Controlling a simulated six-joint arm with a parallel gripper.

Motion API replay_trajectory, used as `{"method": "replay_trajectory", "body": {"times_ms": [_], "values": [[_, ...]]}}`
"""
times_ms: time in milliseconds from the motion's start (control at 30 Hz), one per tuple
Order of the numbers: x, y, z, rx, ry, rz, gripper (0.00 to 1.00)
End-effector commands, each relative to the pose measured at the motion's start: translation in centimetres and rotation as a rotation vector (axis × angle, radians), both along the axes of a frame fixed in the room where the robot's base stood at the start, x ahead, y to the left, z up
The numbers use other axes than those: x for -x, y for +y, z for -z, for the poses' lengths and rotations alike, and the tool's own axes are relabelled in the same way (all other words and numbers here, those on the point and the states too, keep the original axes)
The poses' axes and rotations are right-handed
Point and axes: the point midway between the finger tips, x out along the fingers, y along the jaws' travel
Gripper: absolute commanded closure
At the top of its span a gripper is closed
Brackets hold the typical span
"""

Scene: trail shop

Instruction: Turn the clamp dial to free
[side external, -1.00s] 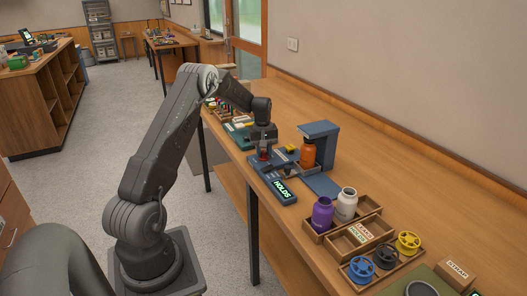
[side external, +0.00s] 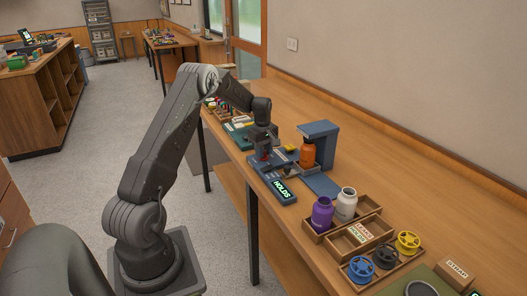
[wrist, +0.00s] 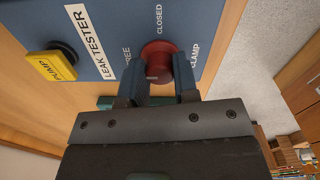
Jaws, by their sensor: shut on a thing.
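The red clamp dial (wrist: 158,53) sits on the blue leak tester panel (wrist: 103,22). In the wrist view the words FREE, CLOSED and CLAMP are printed around it. My gripper (wrist: 156,75) has one finger on each side of the dial and is shut on it. The fingers cover part of the dial, and I cannot tell which word its mark points to. In the side view my gripper (side external: 263,155) reaches down onto the tester. The lit display (side external: 282,190) at the tester's near end reads HOLDS. An orange bottle (side external: 307,154) stands at the tester's blue stand.
A yellow PUMP button (wrist: 52,66) is close to the dial.

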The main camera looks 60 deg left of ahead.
Motion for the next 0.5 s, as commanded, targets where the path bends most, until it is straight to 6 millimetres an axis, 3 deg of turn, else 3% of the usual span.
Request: {"method": "replay_trajectory", "body": {"times_ms": [200, 233, 500], "values": [[-0.06, 0.03, -0.13, -0.002, -0.003, 0.001, 0.96], [-0.06, 0.03, -0.13, -0.002, -0.003, 0.001, 0.70], [-0.03, 0.01, -0.06, -0.001, -0.001, 0.001, 0.46]]}}
